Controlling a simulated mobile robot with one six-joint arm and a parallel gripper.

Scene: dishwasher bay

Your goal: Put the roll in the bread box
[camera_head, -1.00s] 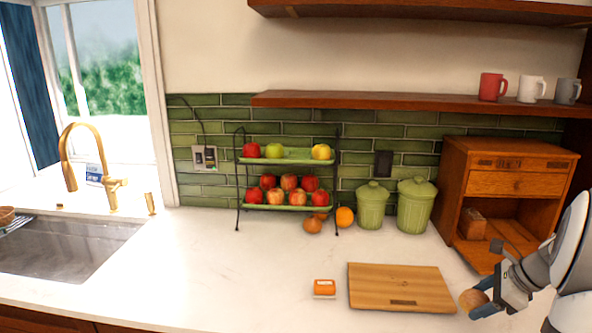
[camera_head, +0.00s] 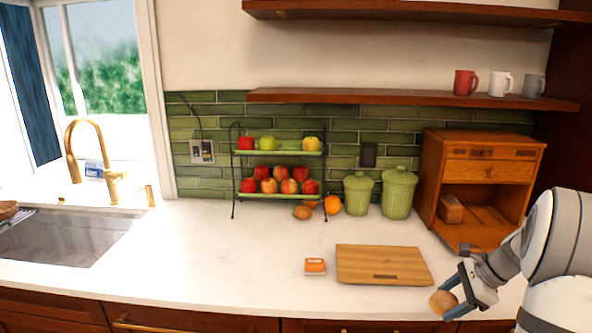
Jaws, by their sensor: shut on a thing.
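The roll (camera_head: 441,303) is round and light brown. My gripper (camera_head: 450,302) is shut on it, with dark fingers on both sides, near the counter's front edge, just off the lower right corner of the cutting board. The wooden bread box (camera_head: 487,150) stands at the back right of the counter. Its lower front is open, with the door folded down toward the front, and a brown loaf-like block (camera_head: 450,208) sits inside on the left. My arm hides part of the box's lower right.
A cutting board (camera_head: 384,265) and a small orange-labelled packet (camera_head: 315,266) lie on the counter left of my gripper. Two green canisters (camera_head: 398,192) stand left of the bread box. A two-tier fruit rack (camera_head: 278,197) is further left. Shelves with mugs hang above.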

